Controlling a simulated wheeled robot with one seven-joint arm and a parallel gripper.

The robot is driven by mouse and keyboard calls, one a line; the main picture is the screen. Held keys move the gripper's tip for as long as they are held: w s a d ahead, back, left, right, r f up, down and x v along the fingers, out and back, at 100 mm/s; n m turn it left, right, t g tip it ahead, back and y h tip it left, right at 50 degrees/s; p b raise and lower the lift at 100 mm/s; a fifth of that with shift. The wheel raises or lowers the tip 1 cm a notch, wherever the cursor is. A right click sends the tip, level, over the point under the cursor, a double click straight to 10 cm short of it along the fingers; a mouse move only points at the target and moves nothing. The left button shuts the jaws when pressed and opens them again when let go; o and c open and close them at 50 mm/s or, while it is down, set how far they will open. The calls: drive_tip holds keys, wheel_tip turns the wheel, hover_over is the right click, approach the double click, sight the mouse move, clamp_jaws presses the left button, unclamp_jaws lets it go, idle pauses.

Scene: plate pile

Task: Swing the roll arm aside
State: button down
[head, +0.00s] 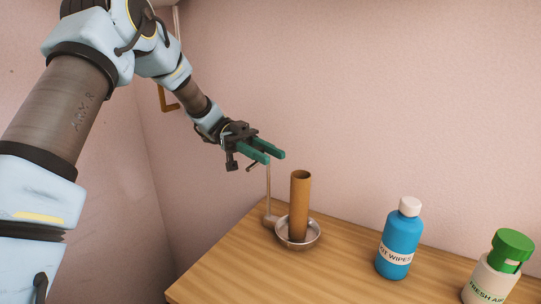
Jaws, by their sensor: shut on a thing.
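A thin metal post (268,190) rises from a small foot at the left edge of a round metal dish (314,235) on the wooden table. A brown cardboard tube (300,205) stands upright in the dish. My gripper (276,157) is at the top of the post, above and left of the tube, with its green fingers pointing right and slightly down. It is shut on the roll arm (253,167), of which only a short dark piece shows below the fingers. The fingers hide the rest of the arm and its joint with the post.
A blue wipes bottle (397,250) with a white cap stands right of the dish. A white bottle (494,286) with a green cap stands at the far right. Pink walls close off the back and left. The wooden table (235,270) is bare at its front left.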

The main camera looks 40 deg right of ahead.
drive_tip(key=shift+y, duration=0.3)
drive_tip(key=c, duration=0.6)
unclamp_jaws()
drive_tip(key=shift+w, duration=0.1)
drive_tip(key=w, duration=1)
drive_tip(key=shift+w+a, duration=0.25)
drive_tip(key=shift+w, duration=0.15)
drive_tip(key=shift+r, duration=0.1)
